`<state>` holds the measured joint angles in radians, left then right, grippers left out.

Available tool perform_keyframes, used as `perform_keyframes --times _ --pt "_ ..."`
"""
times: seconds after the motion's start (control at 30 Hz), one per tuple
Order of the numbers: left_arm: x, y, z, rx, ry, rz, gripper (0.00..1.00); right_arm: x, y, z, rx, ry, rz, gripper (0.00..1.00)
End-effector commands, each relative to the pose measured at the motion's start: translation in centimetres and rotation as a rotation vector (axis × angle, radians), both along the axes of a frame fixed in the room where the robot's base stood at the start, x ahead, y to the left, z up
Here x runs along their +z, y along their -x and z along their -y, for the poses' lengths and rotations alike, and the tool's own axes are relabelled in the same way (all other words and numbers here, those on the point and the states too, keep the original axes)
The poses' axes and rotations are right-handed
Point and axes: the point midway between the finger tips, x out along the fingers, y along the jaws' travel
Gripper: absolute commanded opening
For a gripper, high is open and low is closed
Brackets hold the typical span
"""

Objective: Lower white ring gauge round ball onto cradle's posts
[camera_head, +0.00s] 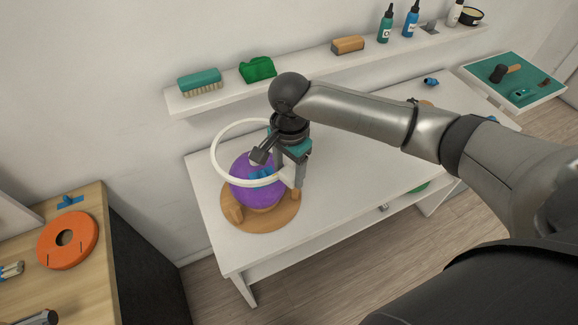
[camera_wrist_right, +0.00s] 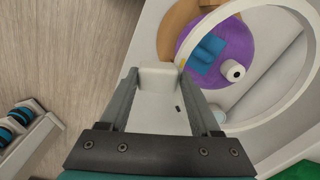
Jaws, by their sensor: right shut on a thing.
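The white ring gauge (camera_head: 213,152) is held by its tab (camera_wrist_right: 158,78) in my right gripper (camera_head: 292,180), which is shut on it. In the head view the ring's near side crosses in front of the purple ball (camera_head: 258,196), and its far side shows above the ball. The ball, with a blue piece and a white knob on it, also shows through the ring in the wrist view (camera_wrist_right: 240,45). The ball sits on the round wooden cradle (camera_head: 272,220). One post (camera_head: 235,213) shows at its left; others are partly hidden. My left gripper is out of view.
The cradle stands at the left end of a white table (camera_head: 345,190). A wall shelf (camera_head: 220,99) above holds a brush (camera_head: 200,82), a green object (camera_head: 258,69) and bottles. A wooden cabinet at left carries an orange disc (camera_head: 68,240).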

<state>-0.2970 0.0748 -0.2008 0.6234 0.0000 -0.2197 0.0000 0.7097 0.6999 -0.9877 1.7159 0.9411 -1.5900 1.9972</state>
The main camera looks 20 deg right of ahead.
Motion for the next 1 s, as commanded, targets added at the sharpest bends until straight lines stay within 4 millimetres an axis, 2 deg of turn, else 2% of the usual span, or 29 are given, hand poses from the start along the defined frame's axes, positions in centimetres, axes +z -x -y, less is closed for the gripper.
perform_keyframes --times 1.0 --pt "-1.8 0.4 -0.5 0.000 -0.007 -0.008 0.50 -8.3 0.0 0.0 -0.001 -0.001 -0.001 0.00"
